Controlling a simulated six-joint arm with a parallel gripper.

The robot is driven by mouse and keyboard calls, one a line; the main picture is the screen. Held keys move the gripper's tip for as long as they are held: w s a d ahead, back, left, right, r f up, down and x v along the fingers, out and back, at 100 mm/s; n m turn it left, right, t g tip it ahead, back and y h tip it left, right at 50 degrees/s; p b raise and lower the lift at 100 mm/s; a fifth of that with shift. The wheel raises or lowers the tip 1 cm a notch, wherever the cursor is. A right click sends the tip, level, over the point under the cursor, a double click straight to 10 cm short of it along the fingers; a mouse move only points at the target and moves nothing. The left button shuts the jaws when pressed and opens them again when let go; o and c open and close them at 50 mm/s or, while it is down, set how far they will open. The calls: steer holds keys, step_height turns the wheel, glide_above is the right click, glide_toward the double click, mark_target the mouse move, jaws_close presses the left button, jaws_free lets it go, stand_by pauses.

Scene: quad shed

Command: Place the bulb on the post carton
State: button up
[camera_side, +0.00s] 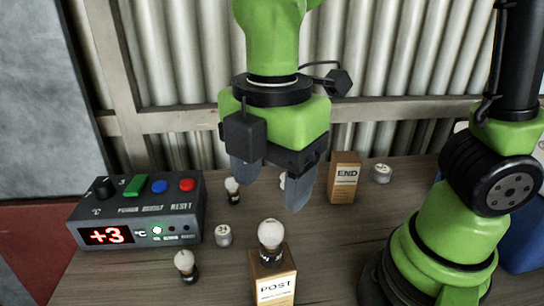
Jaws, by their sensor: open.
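The post carton (275,286) is a brown box with a white label reading POST at the front edge of the view. A bulb (271,234) with a white globe and dark base appears upright on its top. My gripper (272,190) is open and empty, pointing down above and behind that bulb, apart from it. Another bulb (185,262) stands on the table left of the post carton. A further bulb (232,187) stands farther back, left of my gripper. A small white thing (283,181) between the fingers is mostly hidden, so I cannot tell what it is.
A control box (140,215) showing +3, with coloured buttons, stands at the left. The END carton (345,178) stands behind right. The table (330,240) is clear right of the post carton.

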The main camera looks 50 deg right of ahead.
steer(key=shift+r, duration=0.9)
steer(key=shift+d+r, duration=0.1)
steer(key=shift+r, duration=0.2)
steer(key=s+d+r+m+t, duration=0.1)
steer(key=d+m+t, duration=0.1)
steer(key=m, duration=0.5)
steer(key=s+d+r+m+t+y, duration=0.1)
steer(key=s+d+r+m+t, duration=0.1)
steer(key=d+m, duration=0.3)
steer(key=s+d+r+m+t+y, duration=0.1)
steer(key=d+r+m+t, duration=0.1)
steer(key=m, duration=0.8)
steer(key=shift+s+d+t, duration=0.4)
steer(key=shift+d+t, duration=0.2)
steer(key=shift+d, duration=0.15)
